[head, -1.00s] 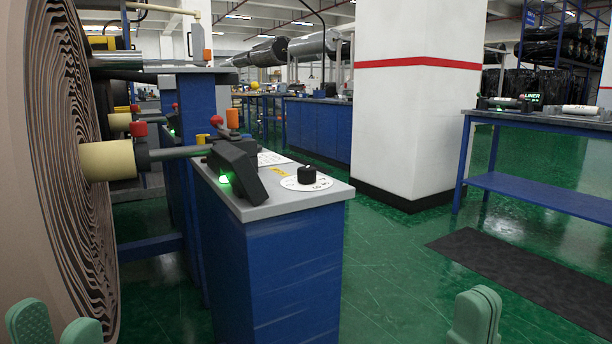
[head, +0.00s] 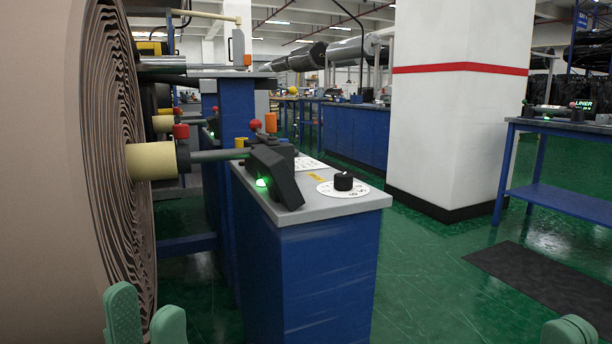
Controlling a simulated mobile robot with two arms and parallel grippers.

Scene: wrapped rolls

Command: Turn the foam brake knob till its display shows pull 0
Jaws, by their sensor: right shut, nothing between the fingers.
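The black knob (head: 343,181) stands on a white marked dial (head: 350,190) on the grey top of a blue cabinet (head: 310,270). A dark tilted housing with a green glow (head: 273,176) stands left of the dial; I cannot read any value on it. My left gripper (head: 146,322) is at the lower left, its two green fingers apart and empty, well short of the cabinet. My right gripper (head: 569,331) is at the lower right edge, shut and partly cut off, apart from the knob.
A huge wrapped roll (head: 60,180) fills the left, with a cream core (head: 151,161) on a shaft. A white pillar (head: 455,120) with a red stripe stands behind the cabinet. A blue table (head: 570,130) stands at the right.

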